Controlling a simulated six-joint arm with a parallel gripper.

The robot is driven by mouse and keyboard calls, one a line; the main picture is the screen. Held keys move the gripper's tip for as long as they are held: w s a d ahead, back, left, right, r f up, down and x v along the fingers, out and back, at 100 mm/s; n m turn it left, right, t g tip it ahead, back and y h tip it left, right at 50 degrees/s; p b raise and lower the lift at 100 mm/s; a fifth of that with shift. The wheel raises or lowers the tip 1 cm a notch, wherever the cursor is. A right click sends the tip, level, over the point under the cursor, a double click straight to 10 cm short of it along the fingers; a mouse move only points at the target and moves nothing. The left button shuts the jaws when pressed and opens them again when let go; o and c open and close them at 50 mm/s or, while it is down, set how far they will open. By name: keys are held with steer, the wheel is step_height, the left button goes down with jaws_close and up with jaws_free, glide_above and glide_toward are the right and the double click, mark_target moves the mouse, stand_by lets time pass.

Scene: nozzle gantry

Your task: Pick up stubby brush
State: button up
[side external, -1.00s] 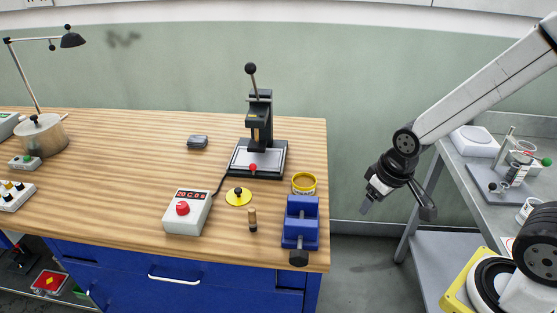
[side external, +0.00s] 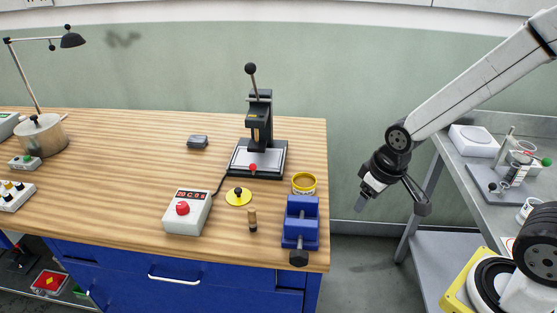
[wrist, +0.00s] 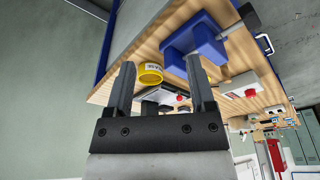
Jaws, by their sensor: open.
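The stubby brush appears to be the small upright piece with a tan top and dark lower part (side external: 253,220), standing near the front edge of the wooden bench, left of the blue vise. I cannot make it out for certain in the wrist view. My gripper (side external: 362,203) is off the bench's right end, in the air above the floor gap and well to the right of the brush. In the wrist view my gripper (wrist: 160,64) is open, with nothing between its two dark fingers.
The blue vise (side external: 300,222) and yellow tin (side external: 304,183) stand between my gripper and the brush. A white box with a red button (side external: 187,212) and a yellow disc with a black knob (side external: 238,196) flank it. A black lever press (side external: 258,135) stands behind.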

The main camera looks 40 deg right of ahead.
steer(key=w+a+n+g, duration=0.1)
steer(key=w+a+n, duration=0.6)
steer(key=w, duration=0.6)
steer(key=n+g, duration=0.2)
steer(key=n, duration=0.5)
glide_above(252, 209)
step_height(252, 209, down, 5)
steer(key=shift+r, duration=0.2)
steer(key=shift+f, duration=0.15)
steer(key=shift+f, duration=1.2)
steer(key=shift+f, duration=0.1)
steer(key=shift+f, duration=2.45)
jaws_close()
